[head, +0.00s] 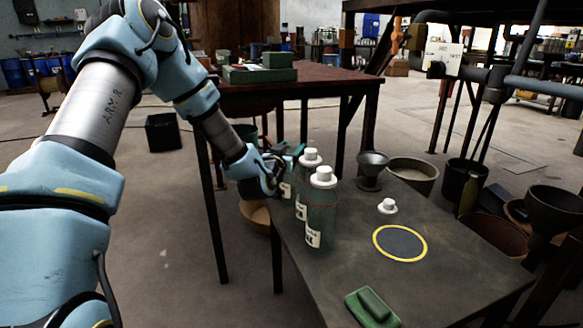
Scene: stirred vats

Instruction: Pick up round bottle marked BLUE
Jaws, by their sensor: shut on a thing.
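Several clear greenish round bottles stand in a row at the left side of the dark table (345,258). The nearest bottle (321,215) has a white cap and a white label; a second white-capped bottle (311,160) stands just behind it. A third bottle (286,188) at the far left end shows only partly, with a bit of white label below my gripper. My gripper (290,163) comes in from the left and is shut on this third bottle, whose top the gripper hides. The label words are too small to read, so I cannot tell which bottle is marked BLUE.
A white stopper (387,206) and a yellow-ringed dark disc (400,243) are right of the bottles. A green block (372,307) lies at the front edge. A dark funnel (372,167) stands at the back. A higher reddish table (330,77) is behind. The table's middle is mostly clear.

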